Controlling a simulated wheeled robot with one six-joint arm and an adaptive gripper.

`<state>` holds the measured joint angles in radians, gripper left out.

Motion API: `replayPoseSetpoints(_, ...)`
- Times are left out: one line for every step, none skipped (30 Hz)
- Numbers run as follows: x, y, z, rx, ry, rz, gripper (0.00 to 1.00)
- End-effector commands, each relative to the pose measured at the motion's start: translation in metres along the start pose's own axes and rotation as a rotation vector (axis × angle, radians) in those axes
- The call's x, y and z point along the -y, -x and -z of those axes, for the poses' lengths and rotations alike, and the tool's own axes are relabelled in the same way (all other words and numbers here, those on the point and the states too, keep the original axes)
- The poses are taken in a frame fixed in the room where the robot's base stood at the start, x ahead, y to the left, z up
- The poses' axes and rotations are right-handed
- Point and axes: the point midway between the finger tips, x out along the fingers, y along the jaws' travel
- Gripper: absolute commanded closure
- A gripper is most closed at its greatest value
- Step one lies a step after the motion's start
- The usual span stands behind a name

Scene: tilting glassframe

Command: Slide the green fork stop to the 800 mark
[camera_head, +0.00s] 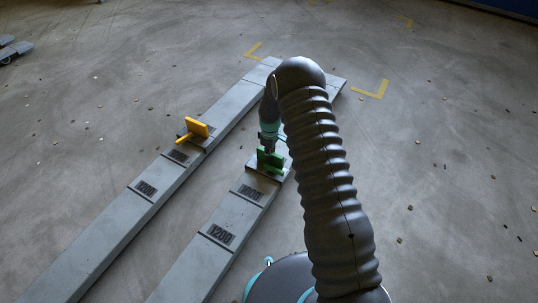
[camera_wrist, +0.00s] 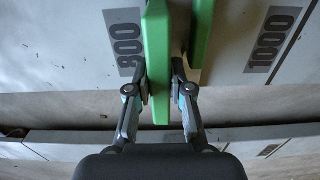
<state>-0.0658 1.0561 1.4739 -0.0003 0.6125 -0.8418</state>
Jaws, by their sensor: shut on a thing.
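The green fork stop (camera_head: 273,161) sits on the right-hand grey beam (camera_head: 205,262), beyond the 1000 mark in the head view. In the wrist view its green plate (camera_wrist: 158,50) stands between my fingers, and a second green part (camera_wrist: 202,30) shows to the right. My gripper (camera_wrist: 160,78) is shut on the plate. The 800 mark (camera_wrist: 126,38) is just left of the stop, close to the plate with a small gap. The 1000 mark (camera_wrist: 272,38) is farther away on the right. In the head view my arm partly hides the beam past the stop.
A parallel grey beam (camera_head: 115,228) lies to the left with a yellow fork stop (camera_head: 197,129) on it. The 1200 mark (camera_head: 220,234) is nearer on the right-hand beam. Yellow corner marks (camera_head: 372,91) and small debris lie on the concrete floor.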

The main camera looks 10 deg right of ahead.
Motion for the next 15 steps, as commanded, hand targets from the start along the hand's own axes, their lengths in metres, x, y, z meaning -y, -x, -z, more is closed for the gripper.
replayPoseSetpoints(0.0001,0.0,0.0001,0.0,0.001,0.0,1.0)
replayPoseSetpoints(0.0001,0.0,0.0001,0.0,0.001,0.0,0.75)
replayPoseSetpoints(0.0002,0.0,0.0002,0.0,0.001,0.0,0.69)
replayPoseSetpoints(0.0002,0.0,0.0002,0.0,0.001,0.0,0.69)
replayPoseSetpoints(0.0002,0.0,0.0003,0.0,0.001,0.0,0.69)
replayPoseSetpoints(0.0002,0.0,0.0003,0.0,0.001,0.0,0.69)
replayPoseSetpoints(0.0002,0.0,0.0003,0.0,0.001,0.0,0.69)
replayPoseSetpoints(0.0003,0.0,0.0004,0.0,0.001,0.0,0.69)
replayPoseSetpoints(0.0003,0.0,0.0004,0.0,0.001,0.0,0.69)
replayPoseSetpoints(0.0003,0.0,0.0004,0.0,0.001,0.0,0.69)
replayPoseSetpoints(0.0003,0.0002,0.0005,-0.001,0.001,-0.001,0.69)
replayPoseSetpoints(0.0002,0.001,0.0005,-0.001,0.001,-0.001,0.69)
replayPoseSetpoints(0.0001,0.0022,0.0007,-0.001,0.001,-0.001,0.69)
replayPoseSetpoints(-0.0001,0.0039,0.0008,-0.001,0.001,-0.001,0.69)
replayPoseSetpoints(-0.0003,0.0071,0.001,-0.002,0.001,-0.002,0.69)
